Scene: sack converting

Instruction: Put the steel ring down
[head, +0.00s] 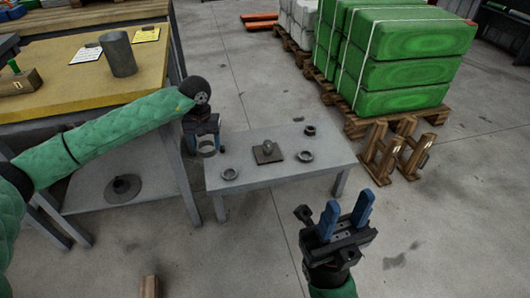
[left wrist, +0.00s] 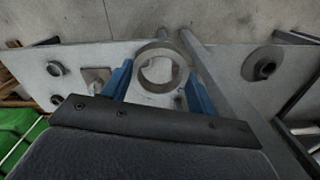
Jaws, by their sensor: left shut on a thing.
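My left gripper (head: 207,140) is shut on a steel ring (head: 207,153), above or beside the left edge of the small grey table (head: 245,194). In the left wrist view the ring (left wrist: 138,69) sits between the two blue fingers (left wrist: 158,88), its hole facing the camera. The ring appears raised, and I cannot tell its exact height. My right gripper (head: 347,208) is open and empty, in front of the table.
A square plate with a knob (head: 268,152) and a dark nut-like part (head: 310,130) stand on the small table. A yellow-topped workbench (head: 60,85) is at left, with a flanged part (head: 123,188) on its lower shelf. Wooden stands (head: 392,150) and green sacks (head: 400,65) are at right.

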